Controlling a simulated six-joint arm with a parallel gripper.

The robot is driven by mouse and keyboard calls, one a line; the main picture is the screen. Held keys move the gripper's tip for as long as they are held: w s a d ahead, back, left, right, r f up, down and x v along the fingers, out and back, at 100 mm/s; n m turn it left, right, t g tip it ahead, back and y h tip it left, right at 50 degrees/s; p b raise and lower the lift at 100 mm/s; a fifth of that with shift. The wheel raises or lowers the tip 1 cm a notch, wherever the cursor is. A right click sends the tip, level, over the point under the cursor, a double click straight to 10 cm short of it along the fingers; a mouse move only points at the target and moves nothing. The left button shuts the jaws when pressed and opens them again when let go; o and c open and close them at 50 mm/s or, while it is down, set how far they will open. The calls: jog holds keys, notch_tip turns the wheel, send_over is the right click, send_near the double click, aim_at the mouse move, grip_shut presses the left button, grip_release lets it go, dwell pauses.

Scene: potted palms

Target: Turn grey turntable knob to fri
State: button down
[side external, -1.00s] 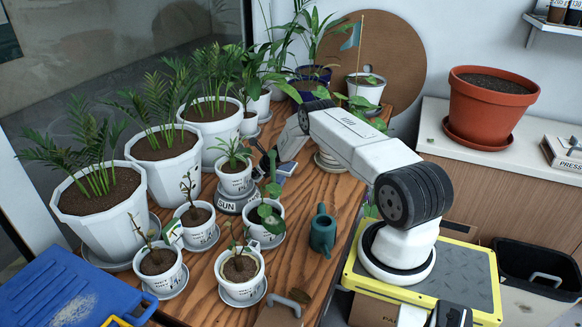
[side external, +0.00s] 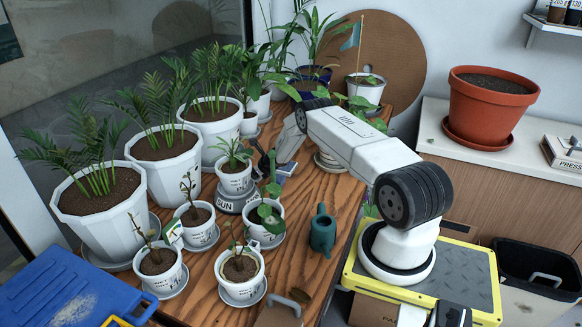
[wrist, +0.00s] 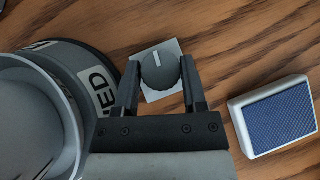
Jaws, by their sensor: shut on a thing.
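The grey knob (wrist: 158,72) sits on a small pale square plate on the wooden table in the wrist view. A white pointer line on it points to the upper edge of the picture. My gripper (wrist: 160,64) has a finger on each side of the knob and is shut on it. The grey turntable (wrist: 108,75) is just left of my gripper; a label ending in "ED" shows on its rim. In the side view the turntable (side external: 229,204) shows "SUN" on its front and bears a white potted palm (side external: 235,181). There the knob is hidden.
A white box with a blue top (wrist: 274,115) lies right of my gripper. Several potted plants crowd the table left of and in front of the turntable. A green watering can (side external: 322,234) stands to the right. Bare wood (wrist: 235,35) lies beyond the knob.

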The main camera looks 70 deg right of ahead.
jog(key=shift+w+r+m+h, duration=0.1)
jog(key=shift+r+m+h, duration=0.1)
jog(key=shift+m+h, duration=0.7)
jog(key=shift+g, duration=0.3)
jog(key=shift+c, duration=2)
grip_release()
jog(key=shift+o, duration=1.3)
jog(key=shift+f, duration=0.1)
jog(key=shift+a, duration=0.1)
jog(key=shift+v, duration=3.9)
